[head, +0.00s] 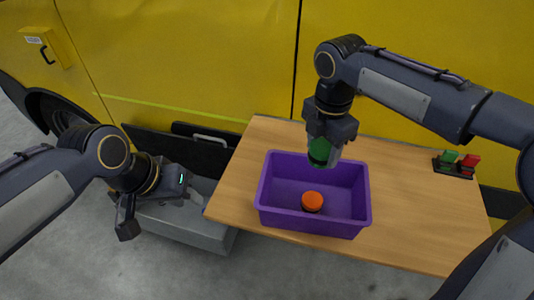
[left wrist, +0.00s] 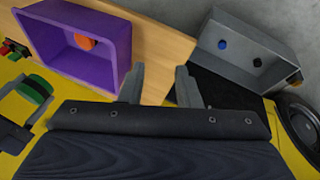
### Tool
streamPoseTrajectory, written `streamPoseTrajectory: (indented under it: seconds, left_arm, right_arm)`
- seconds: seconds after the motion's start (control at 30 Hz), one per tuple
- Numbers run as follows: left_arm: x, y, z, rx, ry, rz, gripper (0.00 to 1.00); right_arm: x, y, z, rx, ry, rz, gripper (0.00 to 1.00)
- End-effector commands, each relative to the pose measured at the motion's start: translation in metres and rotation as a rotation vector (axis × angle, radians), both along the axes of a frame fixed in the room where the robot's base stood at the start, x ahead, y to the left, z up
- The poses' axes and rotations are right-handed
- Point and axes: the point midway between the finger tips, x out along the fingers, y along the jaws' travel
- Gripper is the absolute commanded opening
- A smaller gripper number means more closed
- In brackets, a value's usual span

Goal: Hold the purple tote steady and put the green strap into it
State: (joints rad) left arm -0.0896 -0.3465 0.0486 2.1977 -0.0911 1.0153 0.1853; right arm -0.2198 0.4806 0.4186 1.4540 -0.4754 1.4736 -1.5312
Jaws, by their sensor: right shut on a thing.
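The purple tote (head: 262,200) stands upright on the wooden table, with an orange round piece (head: 312,202) inside; the tote also shows in the left wrist view (left wrist: 70,60). My right gripper (head: 325,150) is shut on the green strap (head: 319,150) and holds it above the tote's far part. The strap shows in the left wrist view (left wrist: 37,88), partly covered by the gripper. My left gripper (head: 163,213) is open and empty, left of the table and apart from the tote; its two spread fingers show in the left wrist view (left wrist: 159,84).
A grey bin (head: 190,228) is below my left gripper; small blue and black pieces show inside it in the left wrist view. A dark holder (head: 453,168) with green and red pieces sits at the table's right. A yellow vehicle (head: 200,60) stands behind.

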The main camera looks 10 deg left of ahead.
Motion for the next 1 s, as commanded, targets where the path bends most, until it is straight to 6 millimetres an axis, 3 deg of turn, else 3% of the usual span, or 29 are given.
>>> streamPoseTrajectory:
  seconds: [0.3, 0.5, 0.7, 0.87, 1.0]
  left_arm:
    - [0.088, -0.057, -0.001, 0.127, 0.166, -0.101, 0.3]
    - [0.126, -0.102, -0.017, 0.2, 0.235, -0.134, 0.3]
    - [0.143, -0.128, -0.03, 0.242, 0.264, -0.146, 0.3]
    - [0.146, -0.134, -0.038, 0.251, 0.272, -0.145, 0.3]
    - [0.146, -0.134, -0.057, 0.252, 0.274, -0.146, 0.3]
  right_arm:
    - [0.0, 0.0, 0.0, 0.001, -0.001, -0.001, 0.23]
    - [0.0, 0.0, 0.0, 0.001, -0.001, -0.001, 0.23]
    - [0.0, 0.0, 0.0, 0.001, -0.001, -0.001, 0.23]
    - [0.0, 0.0, 0.0, 0.001, -0.001, -0.001, 0.23]
    - [0.0, 0.0, 0.0, 0.001, -0.001, -0.001, 0.23]
